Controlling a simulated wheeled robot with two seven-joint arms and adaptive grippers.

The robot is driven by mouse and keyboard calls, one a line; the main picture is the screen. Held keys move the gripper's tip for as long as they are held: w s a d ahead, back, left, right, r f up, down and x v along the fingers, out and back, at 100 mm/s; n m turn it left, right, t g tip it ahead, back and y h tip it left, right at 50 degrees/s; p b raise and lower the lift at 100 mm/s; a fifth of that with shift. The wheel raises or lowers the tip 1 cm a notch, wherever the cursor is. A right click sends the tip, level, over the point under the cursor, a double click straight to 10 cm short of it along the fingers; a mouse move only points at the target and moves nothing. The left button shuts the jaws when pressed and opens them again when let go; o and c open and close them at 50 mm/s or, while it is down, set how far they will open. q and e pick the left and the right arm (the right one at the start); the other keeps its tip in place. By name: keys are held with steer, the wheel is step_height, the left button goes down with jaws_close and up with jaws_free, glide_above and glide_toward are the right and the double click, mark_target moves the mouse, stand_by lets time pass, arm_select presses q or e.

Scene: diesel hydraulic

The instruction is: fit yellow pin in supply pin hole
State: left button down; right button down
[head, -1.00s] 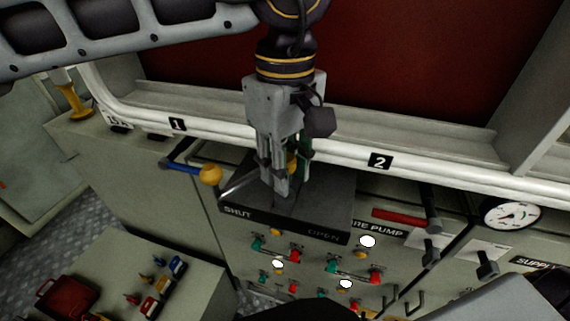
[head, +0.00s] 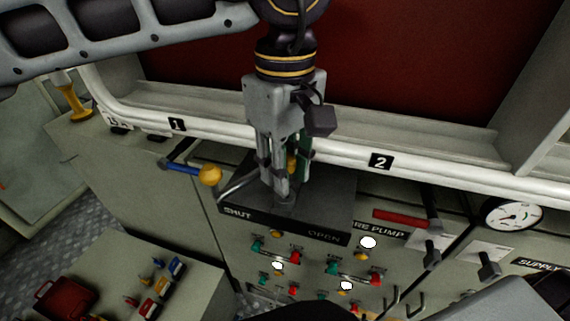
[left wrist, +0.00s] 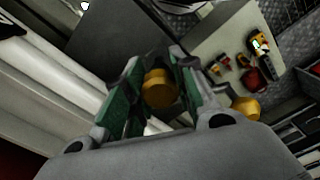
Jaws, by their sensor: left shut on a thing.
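My left gripper (head: 284,192) points down over the dark box (head: 325,205) marked SHUT and OPEN. It is shut on the yellow pin (head: 292,166), which is mostly hidden behind the fingers in the head view. In the left wrist view the pin's round yellow head (left wrist: 158,90) shows between the green-padded fingers of the left gripper (left wrist: 160,85). The pin's lower end is hidden. The fingertips are close to the box's top; I cannot tell whether the pin touches it. I cannot make out the supply pin hole. My right gripper is not in view.
A lever with a yellow knob (head: 210,174) stands left of the box. A white rail (head: 345,156) runs behind it. Below is a panel of small coloured valves (head: 294,256). A red case (head: 65,300) and small items lie on a grey top at lower left.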

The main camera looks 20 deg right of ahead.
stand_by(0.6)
arm_select(q)
steer(key=shift+f+b, duration=1.45)
steer(key=shift+f, duration=0.05)
stand_by(0.8)
steer(key=c, duration=1.1)
jaws_free()
steer(key=shift+r, duration=0.1)
steer(key=shift+r, duration=5.95)
